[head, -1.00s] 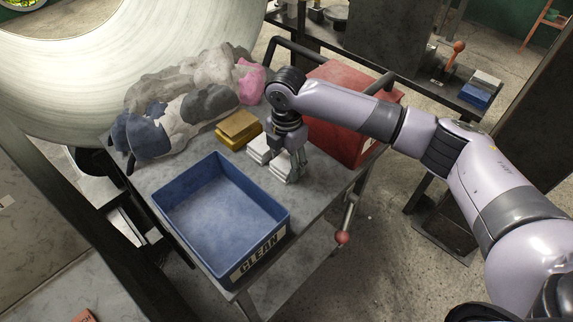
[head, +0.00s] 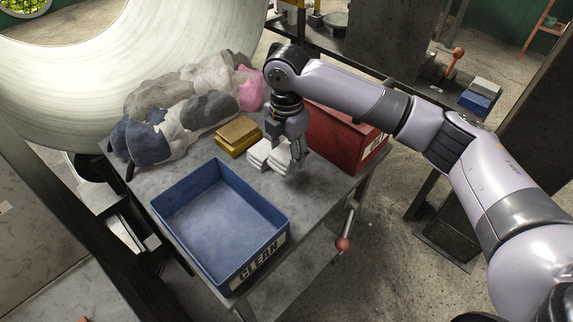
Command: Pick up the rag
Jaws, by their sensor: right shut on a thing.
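Folded white rags (head: 267,157) sit on the grey cart top, between the yellow blocks and the red box. My right gripper (head: 299,158) points down at the right end of the white rags and is shut on a rag there. The fingers and the wrist hide part of the held rag, so how far it is off the cart cannot be told. My left gripper is out of view.
A blue bin (head: 222,225) marked CLEAN stands on the near part of the cart. Yellow blocks (head: 238,133) lie left of the rags, and a red box (head: 342,140) stands behind right. A pile of grey, blue and pink cloths (head: 185,110) fills the back left.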

